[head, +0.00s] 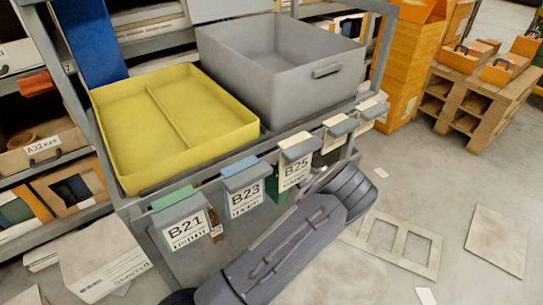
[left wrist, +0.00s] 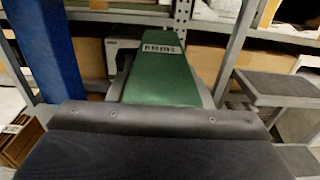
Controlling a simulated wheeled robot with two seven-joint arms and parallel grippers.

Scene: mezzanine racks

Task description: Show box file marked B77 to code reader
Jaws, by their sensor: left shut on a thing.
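In the left wrist view a green box file (left wrist: 160,75) with a white label (left wrist: 160,42) on its far end sits straight ahead of the wrist. The label print is too small to read for sure. My left gripper (left wrist: 160,95) is shut on this green box file, with grey finger parts at its two sides. In the head view a dark arm of mine crosses the lower middle; no gripper fingers show clearly there. My right gripper is in neither view. I cannot make out a code reader for certain.
A rack shelf holds a yellow tray (head: 112,135) and a grey bin (head: 290,90). Labels B21 (head: 186,232), B23 (head: 246,199) and B25 (head: 295,171) line its front edge. A blue panel (head: 90,40) stands behind left.

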